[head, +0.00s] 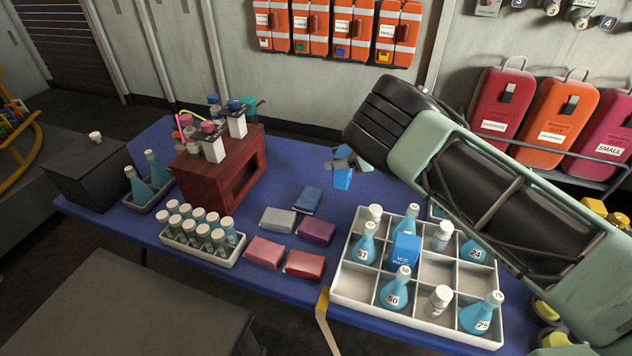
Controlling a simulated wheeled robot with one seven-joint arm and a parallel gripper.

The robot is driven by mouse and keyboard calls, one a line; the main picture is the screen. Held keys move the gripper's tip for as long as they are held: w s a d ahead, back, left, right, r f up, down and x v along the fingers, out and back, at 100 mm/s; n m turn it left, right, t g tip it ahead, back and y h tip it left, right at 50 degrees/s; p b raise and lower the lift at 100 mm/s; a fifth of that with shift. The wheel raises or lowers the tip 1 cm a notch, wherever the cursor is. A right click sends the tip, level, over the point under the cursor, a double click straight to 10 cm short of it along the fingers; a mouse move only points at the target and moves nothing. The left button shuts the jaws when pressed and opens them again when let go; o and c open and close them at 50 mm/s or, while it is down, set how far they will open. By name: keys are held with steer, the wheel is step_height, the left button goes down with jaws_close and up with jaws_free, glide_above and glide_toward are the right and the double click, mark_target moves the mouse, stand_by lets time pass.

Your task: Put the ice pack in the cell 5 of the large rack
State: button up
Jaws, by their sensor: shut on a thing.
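My gripper (343,165) is above the back part of the blue table, shut on a small blue block-like thing (342,179). No label shows on it, so I cannot tell if it is an ice pack. A blue pack lettered ICE PACK (405,248) stands upright in the large white rack (350,318) at the right of the table, among blue flasks and white-capped bottles. My gripper is behind and left of the rack, apart from it. Several rack cells look empty. No cell numbers are readable, and my arm hides the rack's back right part.
Left of the rack lie grey (278,220), purple (316,231), blue (307,200), pink (264,252) and red (305,264) packs. A white tray of vials (201,255), a dark red wooden stand (205,180) and a flask tray (150,200) stand further left.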

mark_target(337, 179)
steer(key=shift+f+p, duration=0.6)
steer(key=shift+f, duration=3.35)
steer(key=shift+f, duration=0.1)
steer(key=o, duration=1.1)
steer(key=shift+s, duration=0.1)
